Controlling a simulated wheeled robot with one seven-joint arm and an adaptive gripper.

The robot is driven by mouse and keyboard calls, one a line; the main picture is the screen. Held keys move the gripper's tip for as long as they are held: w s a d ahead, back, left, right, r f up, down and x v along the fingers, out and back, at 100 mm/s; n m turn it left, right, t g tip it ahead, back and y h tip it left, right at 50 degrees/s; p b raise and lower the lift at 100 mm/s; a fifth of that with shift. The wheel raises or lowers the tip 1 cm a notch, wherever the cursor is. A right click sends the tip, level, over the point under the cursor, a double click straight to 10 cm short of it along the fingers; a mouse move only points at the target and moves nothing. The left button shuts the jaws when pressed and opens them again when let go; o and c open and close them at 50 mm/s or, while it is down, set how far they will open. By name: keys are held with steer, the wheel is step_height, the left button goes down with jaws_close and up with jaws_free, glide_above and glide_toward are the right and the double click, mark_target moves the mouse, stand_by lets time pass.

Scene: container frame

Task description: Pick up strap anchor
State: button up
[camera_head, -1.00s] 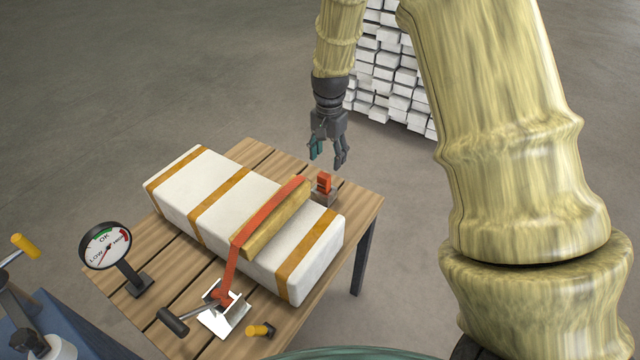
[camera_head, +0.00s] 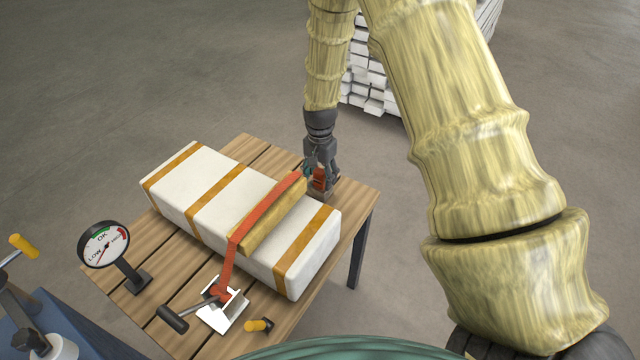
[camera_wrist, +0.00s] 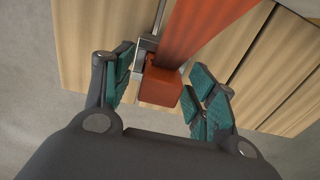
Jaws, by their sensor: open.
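The strap anchor (camera_head: 319,179) is a small orange-red block on a grey metal bracket at the far right edge of the wooden table, behind the white wrapped bale. My gripper (camera_head: 320,172) is open, pointing down, with its fingers around the anchor and hiding part of it. In the wrist view the orange block (camera_wrist: 160,86) lies between the teal finger pads of my gripper (camera_wrist: 163,90), with a gap visible on both sides. An orange strap (camera_wrist: 200,32) runs from near the block toward the top of that view.
The white bale (camera_head: 195,190) with tan bands takes up most of the table (camera_head: 165,250). A wooden beam (camera_head: 265,222) lies under the strap. A ratchet with a lever (camera_head: 220,305), a yellow-handled piece (camera_head: 258,325) and a dial gauge (camera_head: 103,246) stand near the front.

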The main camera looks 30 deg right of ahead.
steer(key=shift+f, duration=0.3)
jaws_close()
